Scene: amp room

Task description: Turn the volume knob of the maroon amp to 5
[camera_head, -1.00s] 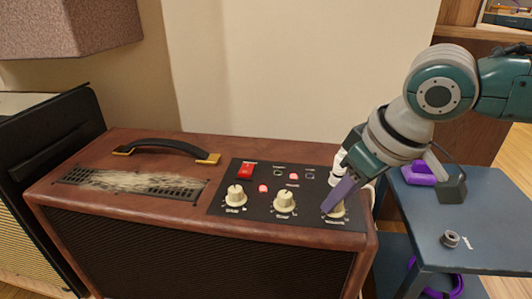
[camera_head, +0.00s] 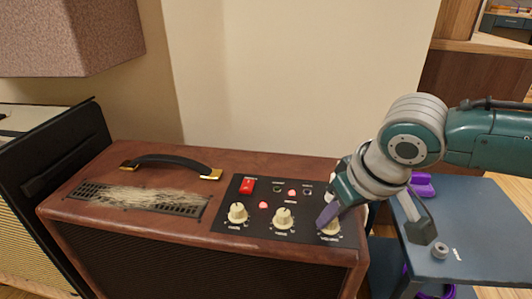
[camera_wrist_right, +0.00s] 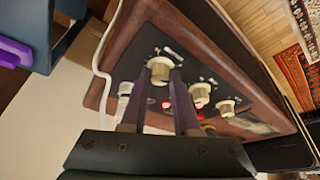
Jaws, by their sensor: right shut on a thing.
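The maroon amp (camera_head: 110,205) stands in front of me, with a black control panel (camera_head: 258,222) on its top right part. Three cream knobs sit on the panel: a left one (camera_head: 237,212), a middle one (camera_head: 283,218) and a right one (camera_head: 331,229). The labels are too small to read. My right gripper (camera_head: 329,221) is down at the right knob, partly covering it. In the right wrist view its two purple fingers (camera_wrist_right: 161,85) are shut on that knob (camera_wrist_right: 160,66), one on each side. My left gripper is not in view.
The panel also has a red switch (camera_head: 247,186) and red lights. A black handle (camera_head: 172,160) rises from the amp top. A blue table (camera_head: 470,225) with a small grey ring (camera_head: 440,250) stands at the right. Another amp (camera_head: 45,180) stands at the left.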

